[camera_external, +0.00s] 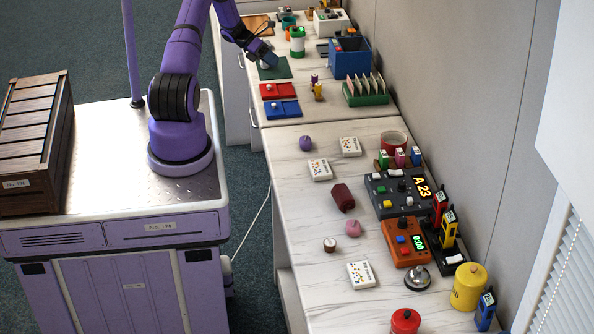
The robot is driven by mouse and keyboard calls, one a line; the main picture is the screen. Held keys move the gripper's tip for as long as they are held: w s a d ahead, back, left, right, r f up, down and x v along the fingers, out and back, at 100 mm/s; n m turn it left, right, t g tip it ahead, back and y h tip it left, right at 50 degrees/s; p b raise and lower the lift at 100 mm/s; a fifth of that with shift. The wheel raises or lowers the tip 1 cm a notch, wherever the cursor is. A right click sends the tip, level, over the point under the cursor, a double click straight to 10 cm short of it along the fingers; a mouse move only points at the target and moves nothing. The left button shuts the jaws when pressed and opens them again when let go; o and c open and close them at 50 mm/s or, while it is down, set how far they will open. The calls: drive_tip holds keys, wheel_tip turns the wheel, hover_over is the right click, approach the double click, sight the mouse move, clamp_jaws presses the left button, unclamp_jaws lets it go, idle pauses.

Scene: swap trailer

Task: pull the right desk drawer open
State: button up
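The long desk (315,215) has a pale marbled top in two sections, with white fronts facing my base. A thin vertical bar handle (253,119) stands out from the front near the join of the sections. A second handle (241,60) shows farther back. The fronts are seen nearly edge-on, so I cannot tell which handle belongs to the right drawer; no drawer visibly stands out. My gripper (265,59) is at the far section, above or at a dark green mat (274,70), apart from both handles. Its fingers are small and dark, and their opening is unclear.
My purple arm rises from the wheeled base, where a wooden crate (36,140) sits. A blue bin (349,57), red tray (278,91) and blue tray (282,109) stand near my gripper. Control boxes line the wall. Carpeted floor (250,190) lies between base and desk.

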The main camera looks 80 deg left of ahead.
drive_tip(key=s+a+f+n+t+y, duration=0.1)
drive_tip(key=s+a+f+n+t, duration=0.15)
drive_tip(key=s+f+n, duration=0.35)
drive_tip(key=s+a+f+n+t+y, duration=0.1)
drive_tip(key=s+a+f, duration=0.25)
drive_tip(key=f, duration=0.35)
drive_tip(key=n+t+y, duration=0.2)
drive_tip(key=n+y, duration=0.3)
drive_tip(key=n, duration=0.4)
approach(252, 118)
drive_tip(key=x, duration=1)
drive_tip(key=shift+f, duration=0.3)
clamp_jaws()
